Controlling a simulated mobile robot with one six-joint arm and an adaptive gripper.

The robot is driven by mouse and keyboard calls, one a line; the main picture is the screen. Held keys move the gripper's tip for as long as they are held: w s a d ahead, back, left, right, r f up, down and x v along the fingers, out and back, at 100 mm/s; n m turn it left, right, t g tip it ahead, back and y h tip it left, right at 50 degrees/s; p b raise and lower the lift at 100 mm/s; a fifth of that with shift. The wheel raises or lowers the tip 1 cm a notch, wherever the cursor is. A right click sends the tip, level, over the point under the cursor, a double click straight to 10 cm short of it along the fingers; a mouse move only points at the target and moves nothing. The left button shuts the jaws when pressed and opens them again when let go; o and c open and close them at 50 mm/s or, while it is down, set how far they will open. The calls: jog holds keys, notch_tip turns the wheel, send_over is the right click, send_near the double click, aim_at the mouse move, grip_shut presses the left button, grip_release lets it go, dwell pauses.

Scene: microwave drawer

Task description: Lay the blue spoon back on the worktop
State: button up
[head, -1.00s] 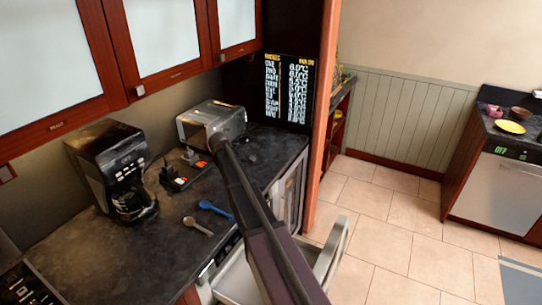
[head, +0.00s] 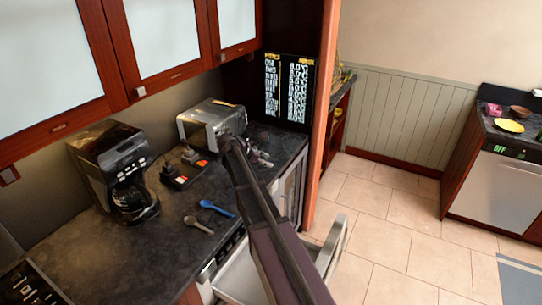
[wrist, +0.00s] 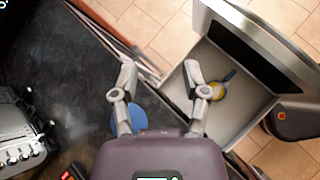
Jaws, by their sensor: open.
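The blue spoon (head: 217,209) lies flat on the dark worktop (head: 165,235), behind a grey-beige spoon (head: 198,224) and left of my arm. My gripper (head: 264,158) is above the right part of the worktop, beyond the spoon and apart from it. In the wrist view my gripper (wrist: 160,70) has its fingers spread, with nothing between the tips. A blue rounded thing (wrist: 138,116) shows below the fingers, partly hidden by my gripper; I cannot tell what it is.
An open drawer (wrist: 240,115) juts out below the worktop edge, holding a blue-grey and yellow item (wrist: 222,86). A coffee maker (head: 115,170), a power strip (head: 183,173) and a silver toaster oven (head: 212,125) stand on the worktop. Wall cabinets hang above.

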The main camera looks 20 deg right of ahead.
jog(key=shift+s+d+r+n+t+h, duration=0.25)
jog(key=shift+d+r+t+h, duration=0.2)
jog(key=shift+d+r, duration=0.35)
jog(key=s+a+f+m+y+b, duration=0.1)
jog(key=s+a+f+m+y, duration=0.2)
jog(key=s+a, duration=0.4)
jog(key=s+a+f+m+y+b, duration=0.1)
jog(key=s+a+f+m+y, duration=0.3)
jog(key=s+a+m, duration=0.3)
jog(key=s+a+f+m+y+b, duration=0.2)
jog(key=s+a+f+m+y, duration=0.2)
jog(key=s+a, duration=0.4)
jog(key=s+f+m, duration=0.1)
jog(key=s+m, duration=0.1)
jog(key=s, duration=0.1)
jog(key=shift+a+f+g, duration=0.35)
